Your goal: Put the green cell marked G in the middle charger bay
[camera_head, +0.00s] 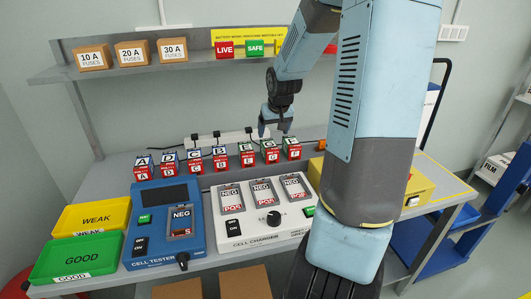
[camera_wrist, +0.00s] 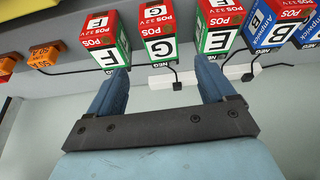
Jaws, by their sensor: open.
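The green cell marked G (camera_head: 269,151) stands upright in a row of cells at the back of the bench. It has a white letter label and a red POS end, and also shows in the wrist view (camera_wrist: 160,42). My gripper (camera_head: 275,130) is open and empty, just above the row near G. In the wrist view, G appears between and beyond the two fingertips (camera_wrist: 158,66), apart from them. The white cell charger (camera_head: 255,236) has three bays marked NEG and POS. The middle charger bay (camera_head: 264,191) looks empty.
Green cell E (camera_head: 246,154) and green cell F (camera_head: 292,149) flank G closely. A blue cell tester (camera_head: 160,255) stands left of the charger, beside yellow WEAK (camera_head: 92,216) and green GOOD (camera_head: 77,259) trays. A shelf (camera_head: 110,70) with fuse boxes hangs above.

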